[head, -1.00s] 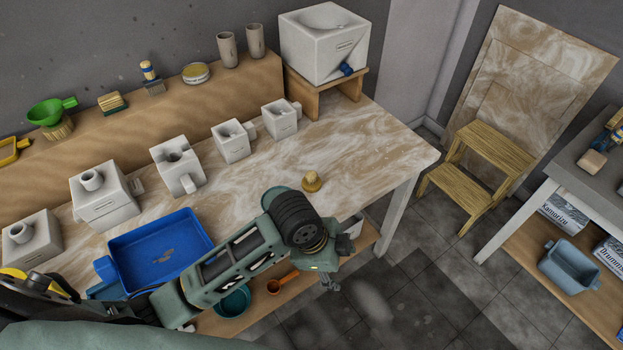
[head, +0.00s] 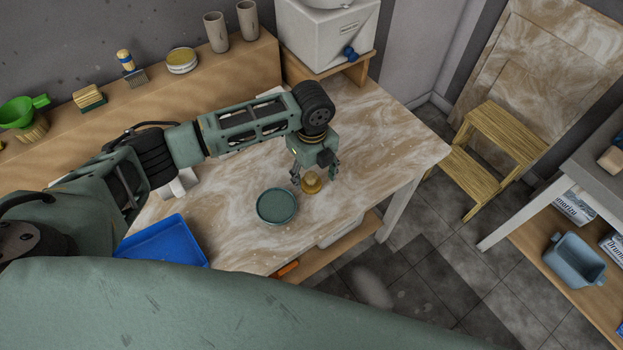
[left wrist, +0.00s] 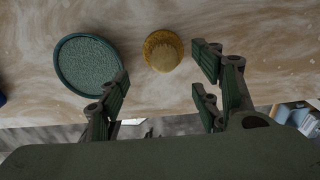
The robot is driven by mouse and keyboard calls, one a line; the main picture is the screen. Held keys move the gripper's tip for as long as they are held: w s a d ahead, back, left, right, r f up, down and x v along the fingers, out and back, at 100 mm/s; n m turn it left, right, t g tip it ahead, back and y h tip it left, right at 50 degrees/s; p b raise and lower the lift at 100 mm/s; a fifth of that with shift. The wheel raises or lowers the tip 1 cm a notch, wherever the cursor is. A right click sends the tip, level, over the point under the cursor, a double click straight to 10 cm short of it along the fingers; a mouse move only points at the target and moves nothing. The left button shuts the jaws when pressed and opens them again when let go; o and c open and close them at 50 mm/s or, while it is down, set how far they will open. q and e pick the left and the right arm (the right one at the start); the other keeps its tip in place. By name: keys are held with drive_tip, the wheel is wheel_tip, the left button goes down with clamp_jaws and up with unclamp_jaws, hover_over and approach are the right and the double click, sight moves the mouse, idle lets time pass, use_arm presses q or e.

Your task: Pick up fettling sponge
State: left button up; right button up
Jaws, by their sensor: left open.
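A small round yellow-tan piece (head: 311,184), which looks like the fettling sponge, sits on the marbled table (head: 375,150) near its front right. It also shows in the left wrist view (left wrist: 163,50), top centre, with nothing covering it. My left gripper (head: 315,176) points down over it, fingers apart and empty. In the left wrist view the open fingers (left wrist: 163,85) stand to either side, nearer the camera than the sponge, which lies ahead of the gap. I cannot tell the exact height between fingertips and sponge. My right gripper is not in view.
A dark green round dish (head: 277,206) sits close left of the sponge. A blue tray (head: 162,243) lies further left. My left arm hides most of the white moulds. A white box (head: 330,35) stands on a wooden stand behind. The table is clear right of the sponge.

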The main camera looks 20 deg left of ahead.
sight(309, 177)
use_arm(q)
drive_tip(key=f, duration=0.3)
drive_tip(key=w+a+f+p, duration=0.1)
drive_tip(key=shift+f, duration=0.4)
drive_tip(key=shift+s+r, duration=0.1)
drive_tip(key=shift+s, duration=0.05)
drive_tip(key=shift+c, duration=0.2)
drive_tip(key=c, duration=1.1)
